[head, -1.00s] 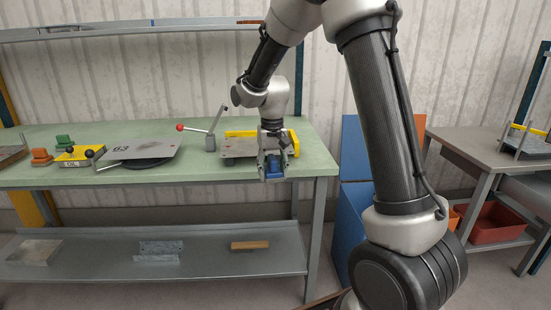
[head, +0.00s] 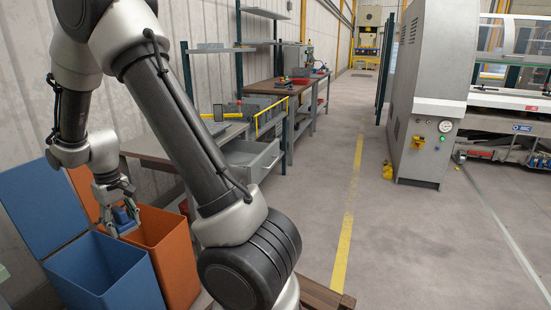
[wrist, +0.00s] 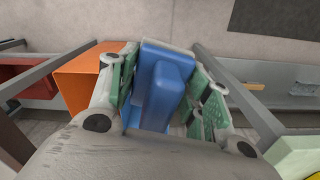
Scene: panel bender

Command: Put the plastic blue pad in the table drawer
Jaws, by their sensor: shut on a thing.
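The blue plastic pad (wrist: 163,85) is a blocky blue piece between my gripper's two green-lined fingers in the wrist view. In the head view my gripper (head: 122,222) is at the lower left, and the blue pad (head: 124,213) shows partly between its fingers. My gripper is shut on the pad and holds it in the air, over or close to the bins. A grey drawer (head: 262,163) appears pulled out under a table further back, right of my arm; my arm hides part of that table.
A blue bin (head: 105,275) with a raised lid and an orange bin (head: 172,262) stand near my gripper. A brown-topped workbench (head: 275,90) stands further back. A grey machine cabinet (head: 425,95) is on the right. The floor (head: 390,240) between is largely clear.

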